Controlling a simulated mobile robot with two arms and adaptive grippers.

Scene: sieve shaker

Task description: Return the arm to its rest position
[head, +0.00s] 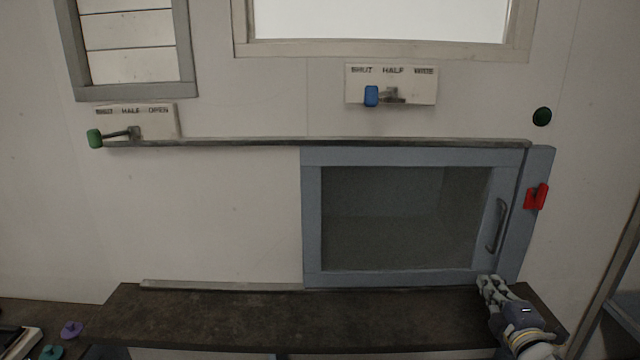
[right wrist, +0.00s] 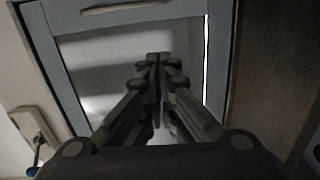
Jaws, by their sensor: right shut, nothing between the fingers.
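My right gripper (head: 489,285) is at the lower right corner of the blue-grey sliding door (head: 312,215), over the dark shelf in the head view. Its fingers are shut with nothing between them. In the right wrist view the shut fingers (right wrist: 158,58) point toward the door's pane and frame (right wrist: 65,70). I cannot tell whether the fingertips touch the door. The door's handle (head: 497,226) stands above the gripper, apart from it. My left gripper is not in view.
A dark shelf (head: 240,315) runs below the door. A red latch (head: 536,197) and a green knob (head: 542,116) are on the right. A blue-handled lever (head: 371,96) and a green-handled lever (head: 95,138) are on the wall. Small teal (head: 51,352) and purple (head: 71,329) pieces lie lower left.

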